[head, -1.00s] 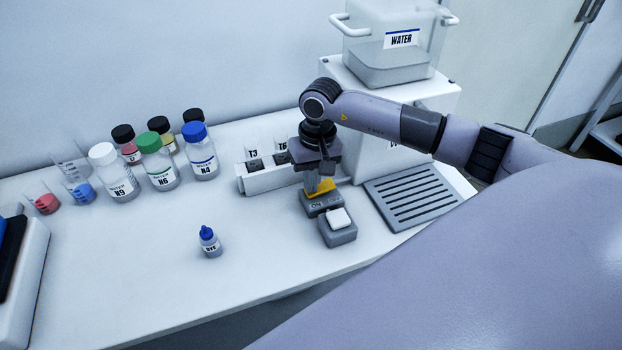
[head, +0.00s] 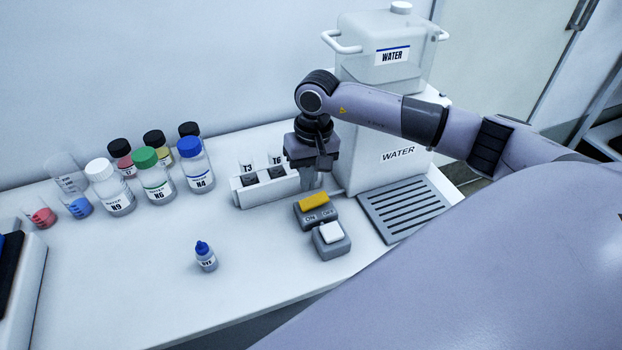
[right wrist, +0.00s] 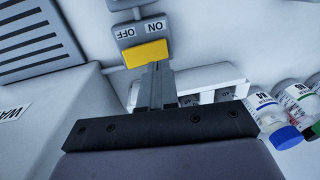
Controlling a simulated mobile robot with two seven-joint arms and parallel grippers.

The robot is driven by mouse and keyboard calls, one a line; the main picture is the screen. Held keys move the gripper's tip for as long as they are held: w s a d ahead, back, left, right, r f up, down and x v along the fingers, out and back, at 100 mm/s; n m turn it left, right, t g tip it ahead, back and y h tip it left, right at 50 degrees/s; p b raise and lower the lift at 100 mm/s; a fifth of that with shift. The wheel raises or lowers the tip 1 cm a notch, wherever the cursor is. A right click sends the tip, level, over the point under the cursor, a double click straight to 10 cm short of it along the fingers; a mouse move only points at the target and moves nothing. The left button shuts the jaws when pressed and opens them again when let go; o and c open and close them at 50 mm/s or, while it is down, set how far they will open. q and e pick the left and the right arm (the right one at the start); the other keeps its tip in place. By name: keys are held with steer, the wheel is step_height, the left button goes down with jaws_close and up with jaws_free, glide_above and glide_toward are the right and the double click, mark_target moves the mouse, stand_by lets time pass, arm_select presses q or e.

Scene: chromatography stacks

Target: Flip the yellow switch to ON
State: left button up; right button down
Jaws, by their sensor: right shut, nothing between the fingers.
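The yellow switch (head: 313,201) sits on a grey base with ON and OFF labels on its near side, ON on the left and OFF on the right. I cannot tell which side of it is pressed down. My right gripper (head: 313,185) points down just behind the switch, shut and empty. In the right wrist view the yellow switch (right wrist: 146,53) lies right beyond the shut fingertips (right wrist: 155,68); whether they touch is unclear. My left gripper is not in view.
A grey button box with a white button (head: 330,232) stands just in front of the switch. A tube rack (head: 265,187) is left of the gripper, the water dispenser (head: 395,155) and drip grate (head: 405,211) right. A small dye bottle (head: 205,257) stands front left, with bottles behind.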

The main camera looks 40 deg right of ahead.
step_height(320, 180, up, 10)
steer(key=a+b, duration=0.1)
steer(key=shift+w+a+b, duration=0.2)
steer(key=shift+a+b, duration=0.15)
steer(key=shift+f, duration=0.15)
